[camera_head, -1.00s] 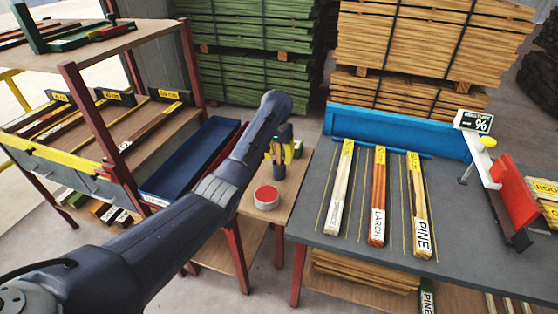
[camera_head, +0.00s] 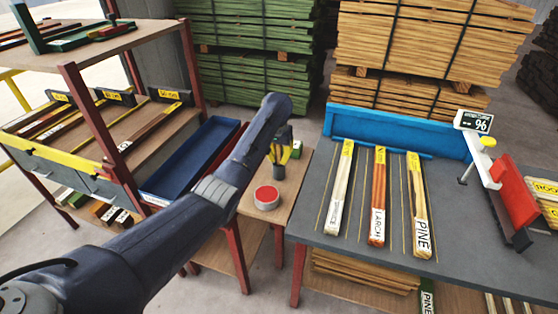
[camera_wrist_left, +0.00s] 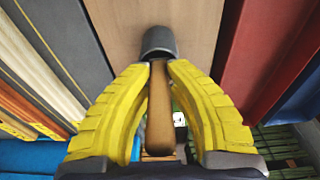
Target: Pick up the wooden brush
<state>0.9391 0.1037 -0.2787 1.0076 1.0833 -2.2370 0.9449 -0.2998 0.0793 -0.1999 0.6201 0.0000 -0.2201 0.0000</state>
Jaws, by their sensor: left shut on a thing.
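The wooden brush (camera_wrist_left: 160,112) is in the left wrist view, its brown handle lying lengthwise between the two yellow fingers. Its dark grey head (camera_wrist_left: 159,41) is just beyond the fingertips, over the wooden tabletop. My left gripper (camera_wrist_left: 158,68) is shut on the brush near the head end of the handle. In the head view, my left gripper (camera_head: 281,161) points down over the small wooden table (camera_head: 283,191). There the brush is mostly hidden by the gripper. My right gripper is not in view.
A red-topped tin (camera_head: 266,196) stands on the small table in front of the gripper, and a green item (camera_head: 297,148) behind it. A grey workbench (camera_head: 400,256) with labelled wood strips is at right. A blue tray (camera_head: 190,168) and shelf rack are at left.

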